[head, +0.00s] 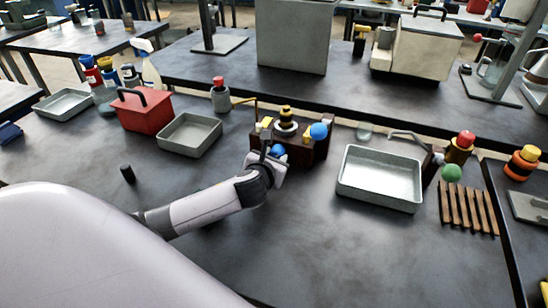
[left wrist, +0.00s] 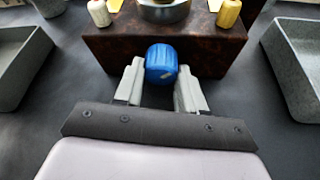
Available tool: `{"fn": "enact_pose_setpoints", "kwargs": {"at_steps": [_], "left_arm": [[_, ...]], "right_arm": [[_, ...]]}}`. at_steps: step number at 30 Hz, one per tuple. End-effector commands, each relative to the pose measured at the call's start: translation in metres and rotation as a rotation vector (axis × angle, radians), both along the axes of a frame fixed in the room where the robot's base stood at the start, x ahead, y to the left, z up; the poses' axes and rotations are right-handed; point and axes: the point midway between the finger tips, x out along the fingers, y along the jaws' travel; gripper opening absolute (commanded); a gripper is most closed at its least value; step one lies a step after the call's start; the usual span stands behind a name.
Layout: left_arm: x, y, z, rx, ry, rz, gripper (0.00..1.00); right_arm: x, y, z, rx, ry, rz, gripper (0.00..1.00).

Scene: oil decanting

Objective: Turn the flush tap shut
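A dark brown box-shaped unit (head: 308,148) stands on the bench, with a black and yellow fitting on top. A blue knob (head: 278,150) sits low on its front, and a larger blue ball (head: 319,131) sits higher at its right end. Nothing labels either as the flush tap. My left gripper (head: 270,157) is at the unit's front. In the left wrist view the blue knob (left wrist: 161,65) lies between the two grey fingertips, which appear to touch its sides. The knob's rear is hidden. My right gripper is not in view.
Grey trays stand left (head: 190,134) and right (head: 381,178) of the unit. A red box (head: 142,110) is farther left, and a small black cylinder (head: 127,173) stands near my left arm. A slatted wooden rack (head: 468,208) lies at right.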

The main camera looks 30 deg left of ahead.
Motion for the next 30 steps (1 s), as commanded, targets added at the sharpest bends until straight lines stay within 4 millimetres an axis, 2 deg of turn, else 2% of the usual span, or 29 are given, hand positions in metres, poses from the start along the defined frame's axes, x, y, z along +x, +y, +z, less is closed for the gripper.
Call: {"fn": "enact_pose_setpoints", "kwargs": {"at_steps": [11,30], "left_arm": [[-0.0007,0.001,-0.0005,-0.1,-0.023,0.0,0.09],[-0.0016,0.0031,-0.0015,-0.603,-0.142,0.0,0.09]], "right_arm": [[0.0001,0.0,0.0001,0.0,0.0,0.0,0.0],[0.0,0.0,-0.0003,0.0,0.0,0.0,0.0]]}}
